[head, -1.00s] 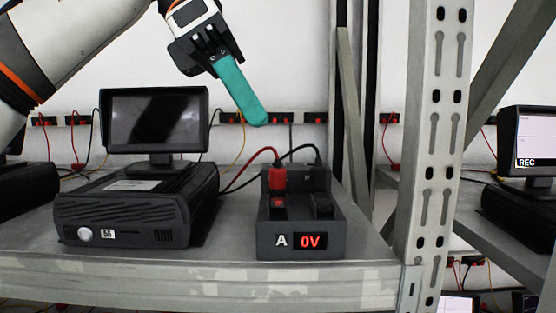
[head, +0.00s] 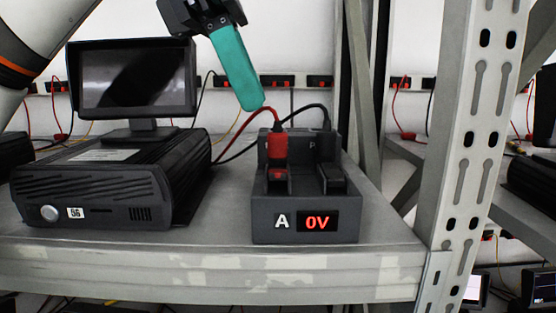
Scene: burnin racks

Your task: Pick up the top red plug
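The red plug (head: 277,147) sits upright in the upper step of a dark power unit (head: 304,209) marked "A" with a red "0V" display. A red cable rises from its top and bends left. A lower red piece (head: 277,174) and a black one (head: 331,175) sit on the front step. My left gripper (head: 247,108) comes down from the top, its teal finger just above and left of the red plug, apart from it. Only one finger surface shows, so its opening is unclear. My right gripper is not in view.
A black device box (head: 100,190) with a monitor (head: 133,79) stands left of the unit on the grey shelf (head: 220,262). A perforated metal post (head: 478,130) rises to the right. A black cable (head: 300,106) arcs behind the unit.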

